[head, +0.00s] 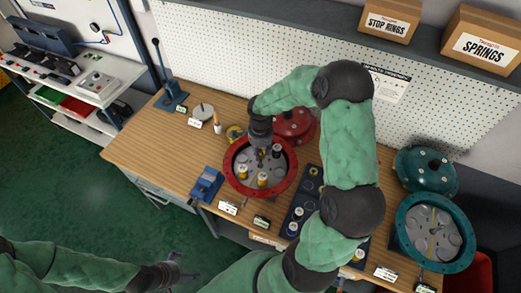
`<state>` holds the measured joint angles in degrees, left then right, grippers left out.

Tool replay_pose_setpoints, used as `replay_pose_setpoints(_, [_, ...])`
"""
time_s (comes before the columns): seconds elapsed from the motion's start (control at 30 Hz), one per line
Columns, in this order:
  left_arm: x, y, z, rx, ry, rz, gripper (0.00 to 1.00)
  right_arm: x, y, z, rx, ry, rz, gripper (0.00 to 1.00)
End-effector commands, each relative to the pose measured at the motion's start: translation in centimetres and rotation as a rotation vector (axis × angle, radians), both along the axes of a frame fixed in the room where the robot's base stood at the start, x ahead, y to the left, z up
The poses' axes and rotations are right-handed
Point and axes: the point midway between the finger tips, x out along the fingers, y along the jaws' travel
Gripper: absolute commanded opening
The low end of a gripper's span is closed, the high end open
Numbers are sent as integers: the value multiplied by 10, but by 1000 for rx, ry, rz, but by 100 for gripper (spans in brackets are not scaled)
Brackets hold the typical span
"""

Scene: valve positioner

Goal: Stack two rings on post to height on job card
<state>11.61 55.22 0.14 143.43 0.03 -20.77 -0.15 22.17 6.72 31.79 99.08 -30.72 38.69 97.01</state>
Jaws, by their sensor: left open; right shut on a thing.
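A red round housing (230,182) sits open on the bench, with a grey floor inside. Short yellow-and-white pieces stand in it, one at the left (243,172) and one at the front (263,180). A dark-topped piece (276,150) stands at its right. My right gripper (262,154) points down inside the housing, shut on a small part that its own body mostly hides; I cannot tell whether it is a ring. My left gripper (178,273) is open and empty, low in front of the bench. Small white cards lie near the housing (228,208); their text is unreadable.
A dark blue tray (299,209) with round pieces lies right of the housing, partly behind my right arm. A red cover (294,125) lies behind it. A teal housing (436,238) and teal cover (425,170) stand at the right. A blue block (206,184) is at the left.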

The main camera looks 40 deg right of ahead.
Motion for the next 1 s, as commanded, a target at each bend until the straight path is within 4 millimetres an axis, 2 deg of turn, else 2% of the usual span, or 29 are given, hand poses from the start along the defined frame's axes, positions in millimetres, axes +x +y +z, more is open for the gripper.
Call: replay_pose_setpoints(1.0, [0,0,-21,0,0,0,100,0,0,-20,0,-1,0,0])
